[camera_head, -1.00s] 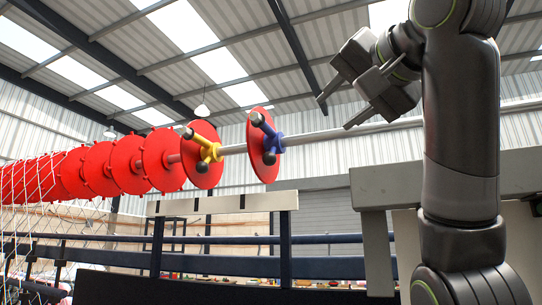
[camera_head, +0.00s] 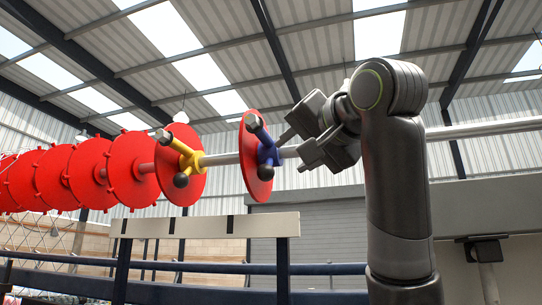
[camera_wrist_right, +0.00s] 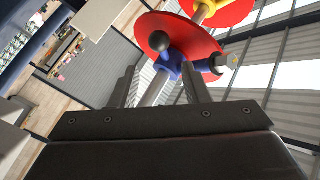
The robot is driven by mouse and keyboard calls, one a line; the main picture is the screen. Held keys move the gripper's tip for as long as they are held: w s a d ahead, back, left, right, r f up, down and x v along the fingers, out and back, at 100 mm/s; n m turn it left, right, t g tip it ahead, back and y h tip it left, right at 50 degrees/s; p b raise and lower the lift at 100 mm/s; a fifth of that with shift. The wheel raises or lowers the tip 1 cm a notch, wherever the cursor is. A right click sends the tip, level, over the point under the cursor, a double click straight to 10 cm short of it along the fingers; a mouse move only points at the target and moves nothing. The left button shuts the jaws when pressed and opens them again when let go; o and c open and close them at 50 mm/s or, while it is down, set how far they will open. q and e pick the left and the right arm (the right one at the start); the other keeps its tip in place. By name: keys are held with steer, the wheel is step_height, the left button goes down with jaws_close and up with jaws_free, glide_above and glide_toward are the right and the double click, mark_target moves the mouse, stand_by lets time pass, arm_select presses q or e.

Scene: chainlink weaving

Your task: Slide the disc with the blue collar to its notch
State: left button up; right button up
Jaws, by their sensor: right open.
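The red disc with the blue collar (camera_head: 257,174) hangs on a horizontal silver rod (camera_head: 220,159), right of the red disc with the yellow collar (camera_head: 187,156). A pale board (camera_head: 205,227) with dark marks, possibly notches, runs below the rod. My left gripper is out of view.
Several more red discs (camera_head: 90,172) sit along the rod at the left, with netting below. Dark blue rails (camera_head: 200,268) cross beneath the board. A pale beam (camera_head: 490,205) stands behind my right arm. The rod between the two collared discs is bare.

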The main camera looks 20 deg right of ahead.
mark_target(269, 171)
steer(key=w+p, duration=0.1)
steer(key=w, duration=0.1)
steer(key=w+p, duration=0.1)
steer(key=w, duration=0.2)
steer(key=w+a+p, duration=0.1)
steer(key=w, duration=0.1)
steer(key=shift+w+a+p, duration=0.1)
steer(key=shift+w+p, duration=0.2)
steer(key=shift+w+a+p, duration=0.15)
steer(key=shift+w+p, duration=0.4)
steer(key=shift+w, duration=0.3)
steer(key=shift+w+a+f, duration=0.1)
steer(key=shift+w+f, duration=0.05)
steer(key=shift+w, duration=0.55)
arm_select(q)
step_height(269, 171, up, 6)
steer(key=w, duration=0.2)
arm_select(e)
steer(key=shift+s, duration=0.1)
jaws_close()
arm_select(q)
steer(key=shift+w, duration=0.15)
